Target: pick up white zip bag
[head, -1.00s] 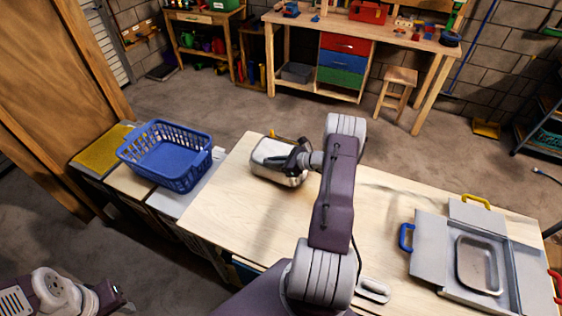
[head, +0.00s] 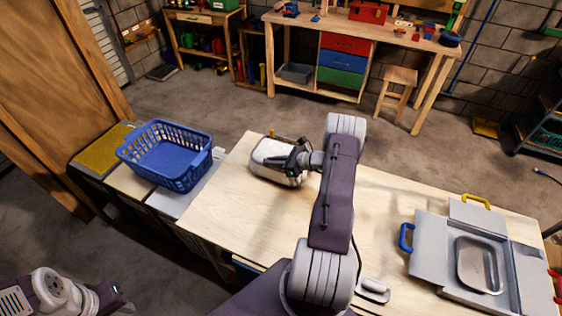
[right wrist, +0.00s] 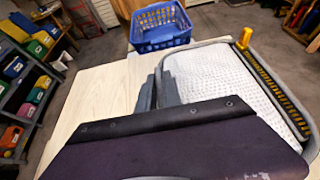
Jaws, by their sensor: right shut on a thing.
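The white zip bag (head: 268,158) is on the left far part of the pale wooden table, pale with a darker edge and a small yellow tab at its far side. In the right wrist view the bag (right wrist: 212,80) shows a white textured face, a grey rim and a yellow tab. My right gripper (head: 296,160) is shut on the bag's near right side. Whether the bag touches the table is hard to tell. My left gripper (head: 118,300) is at the lower left, away from the bag, and its jaws are unclear.
A blue basket (head: 165,160) stands left of the table (head: 225,205). A grey case (head: 430,245) with blue, yellow and red handles and a metal tray (head: 478,262) lies at the table's right. The table's middle is mostly clear.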

